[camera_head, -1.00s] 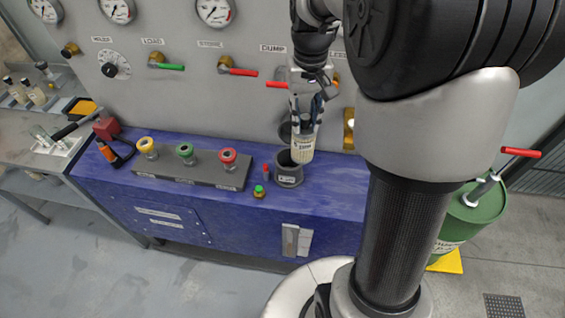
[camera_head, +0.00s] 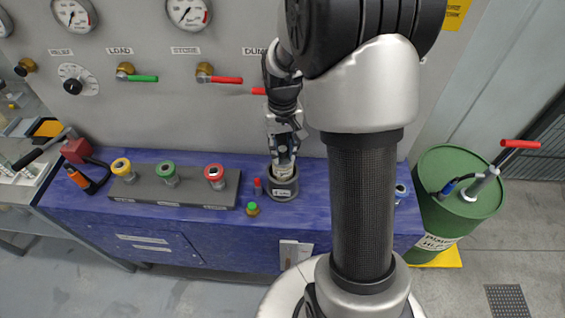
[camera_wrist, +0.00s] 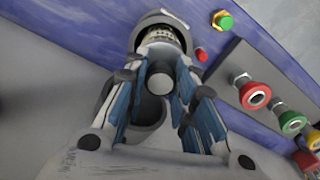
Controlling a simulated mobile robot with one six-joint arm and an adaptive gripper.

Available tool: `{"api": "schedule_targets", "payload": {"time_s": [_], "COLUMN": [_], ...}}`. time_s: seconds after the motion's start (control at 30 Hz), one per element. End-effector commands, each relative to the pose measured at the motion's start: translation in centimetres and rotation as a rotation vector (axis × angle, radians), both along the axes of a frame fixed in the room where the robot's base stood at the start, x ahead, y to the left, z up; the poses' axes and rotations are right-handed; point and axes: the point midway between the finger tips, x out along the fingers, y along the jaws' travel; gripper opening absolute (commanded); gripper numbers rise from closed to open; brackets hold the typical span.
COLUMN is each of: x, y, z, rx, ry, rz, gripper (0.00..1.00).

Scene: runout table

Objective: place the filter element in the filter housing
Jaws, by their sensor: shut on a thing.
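The filter element (camera_head: 283,171) is a pale cylinder with a printed label. My gripper (camera_head: 284,154) is shut on its upper end and holds it roughly upright. Its lower part is hidden inside the filter housing (camera_head: 284,194), a dark grey labelled cup on the blue bench. I cannot tell whether it is seated on the bottom. In the wrist view the pale pleated element (camera_wrist: 160,38) shows beyond my gripper's fingers (camera_wrist: 160,62), with the grey housing rim (camera_wrist: 158,17) around it.
A small green-topped brass fitting (camera_head: 252,209) and a red knob (camera_head: 257,184) stand close left of the housing. A dark block (camera_head: 190,192) with yellow, green and red-ringed pieces lies further left. The gauge panel rises behind. A green drum (camera_head: 455,185) stands right.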

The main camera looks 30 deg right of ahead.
Motion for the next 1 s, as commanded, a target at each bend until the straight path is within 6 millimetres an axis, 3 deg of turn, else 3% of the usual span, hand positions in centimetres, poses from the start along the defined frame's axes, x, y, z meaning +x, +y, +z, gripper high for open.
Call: {"api": "schedule_targets", "payload": {"time_s": [0.17,0.4,0.8,0.83,1.0], "x": [0.0,0.0,0.0,0.0,0.0], "y": [0.0,0.0,0.0,0.0,0.0], "z": [-1.1,-4.6,-5.2,-5.2,-5.1], "rx": [0.0,0.001,-0.001,0.0,0.0], "ry": [0.0,0.002,-0.002,-0.001,-0.001], "rz": [0.0,0.0,0.0,0.0,0.0], "gripper": [0.0,0.0,0.0,0.26,0.37]}}
